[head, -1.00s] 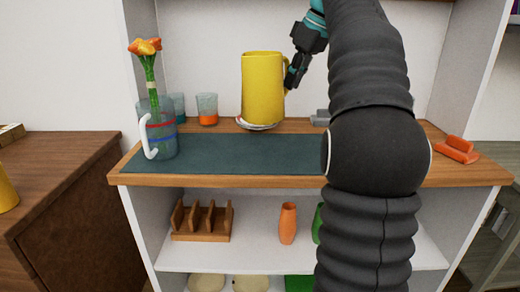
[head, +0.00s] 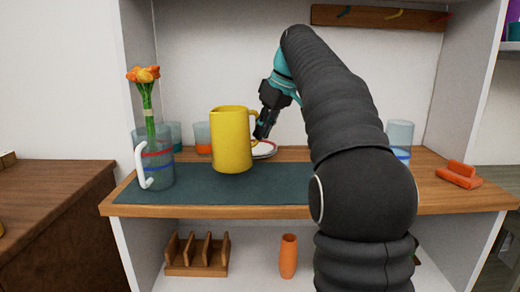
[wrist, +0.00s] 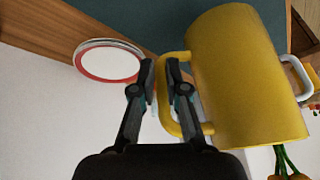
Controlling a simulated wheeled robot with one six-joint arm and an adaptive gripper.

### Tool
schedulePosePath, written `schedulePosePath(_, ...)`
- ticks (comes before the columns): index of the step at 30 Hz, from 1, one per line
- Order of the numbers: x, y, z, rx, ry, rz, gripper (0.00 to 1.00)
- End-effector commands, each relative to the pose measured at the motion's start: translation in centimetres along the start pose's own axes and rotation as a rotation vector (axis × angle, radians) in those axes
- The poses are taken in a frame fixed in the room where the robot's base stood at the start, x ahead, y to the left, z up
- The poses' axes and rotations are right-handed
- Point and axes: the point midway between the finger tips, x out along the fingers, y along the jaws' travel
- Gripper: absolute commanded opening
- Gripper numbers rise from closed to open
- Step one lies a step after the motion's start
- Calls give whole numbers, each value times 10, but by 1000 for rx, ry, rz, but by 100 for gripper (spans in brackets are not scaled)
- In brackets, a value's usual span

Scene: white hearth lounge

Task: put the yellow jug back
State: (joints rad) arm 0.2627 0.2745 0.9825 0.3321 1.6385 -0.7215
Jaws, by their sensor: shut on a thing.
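The yellow jug (head: 230,140) is upright at the dark mat (head: 200,186) on the wooden shelf top in the head view; I cannot tell whether its base touches the mat. My gripper (head: 262,135) is at the jug's right side, by its handle. In the wrist view my gripper (wrist: 163,75) is shut on the handle of the yellow jug (wrist: 245,75), whose body lies to the right.
A glass pitcher with orange flowers (head: 154,160) stands close left of the jug. A red-rimmed white plate (head: 264,149) lies behind to the right. An orange-banded glass (head: 202,138) is behind the jug. A clear glass (head: 400,140) and an orange object (head: 459,174) are at right.

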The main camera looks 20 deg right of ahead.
Motion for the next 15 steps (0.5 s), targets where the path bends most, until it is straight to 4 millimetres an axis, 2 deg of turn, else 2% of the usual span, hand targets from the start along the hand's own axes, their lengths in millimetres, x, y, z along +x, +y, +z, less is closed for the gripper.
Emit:
schedulePosePath(5,10,-3,-4,1,1,1,0)
schedulePosePath(12,38,-1,9,0,1,1,0)
schedulePosePath(15,43,0,11,0,1,1,0)
